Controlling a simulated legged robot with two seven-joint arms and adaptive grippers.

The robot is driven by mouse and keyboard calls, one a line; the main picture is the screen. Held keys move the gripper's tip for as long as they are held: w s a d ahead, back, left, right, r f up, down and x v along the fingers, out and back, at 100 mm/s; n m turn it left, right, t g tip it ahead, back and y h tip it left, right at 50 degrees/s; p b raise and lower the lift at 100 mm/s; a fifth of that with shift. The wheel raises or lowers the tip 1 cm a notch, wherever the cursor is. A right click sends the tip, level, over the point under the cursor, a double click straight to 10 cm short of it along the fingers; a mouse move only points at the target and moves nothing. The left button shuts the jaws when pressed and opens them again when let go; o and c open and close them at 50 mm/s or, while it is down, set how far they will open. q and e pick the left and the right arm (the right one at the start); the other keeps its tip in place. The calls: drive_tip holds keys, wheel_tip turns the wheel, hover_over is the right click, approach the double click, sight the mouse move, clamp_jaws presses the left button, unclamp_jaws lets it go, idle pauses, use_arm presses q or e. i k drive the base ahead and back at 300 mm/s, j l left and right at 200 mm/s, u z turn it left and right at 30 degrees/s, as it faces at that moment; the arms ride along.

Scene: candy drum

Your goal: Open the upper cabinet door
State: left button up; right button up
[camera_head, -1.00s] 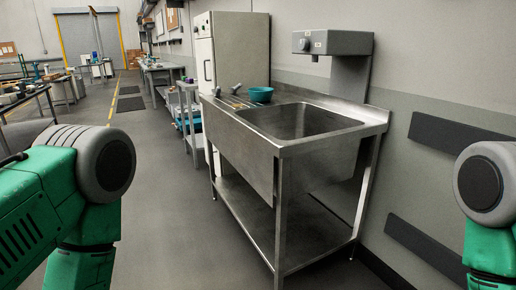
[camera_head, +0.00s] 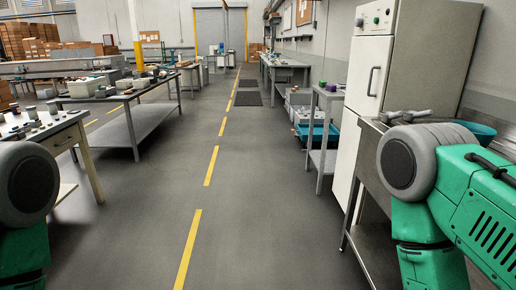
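A tall white cabinet (camera_head: 415,60) stands at the right of the view. Its upper door (camera_head: 370,72) is closed and carries a dark vertical handle (camera_head: 373,81). A lower door (camera_head: 347,155) is below it, partly hidden by the sink unit. Small knobs or buttons sit on a panel above the upper door. My arms show at the lower left and lower right edges, apart from the cabinet. Neither gripper is in the frame.
A steel sink unit (camera_head: 372,185) with a teal bowl (camera_head: 478,130) stands at the right, before the cabinet. A grey cart (camera_head: 323,130) stands beyond the cabinet. Workbenches (camera_head: 135,105) line the left. The floor aisle (camera_head: 255,160) with yellow dashes is clear.

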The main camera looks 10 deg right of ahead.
sight(370, 56)
drive_tip(key=i+z, duration=0.2)
drive_tip(key=i, duration=0.3)
drive_tip(key=i+j+z, duration=0.2)
drive_tip(key=i, duration=0.3)
drive_tip(key=i+j+z, duration=0.2)
drive_tip(key=i, duration=0.25)
drive_tip(key=i+j+z, duration=0.2)
drive_tip(key=i, duration=0.25)
drive_tip(key=i+j+z, duration=0.2)
drive_tip(key=z, duration=0.15)
drive_tip(key=i+j+z, duration=0.45)
drive_tip(key=j+z, duration=0.2)
drive_tip(key=i+j+z, duration=0.15)
drive_tip(key=j+z, duration=0.2)
drive_tip(key=i+j+z, duration=0.1)
drive_tip(key=j+z, duration=0.9)
drive_tip(key=j, duration=0.55)
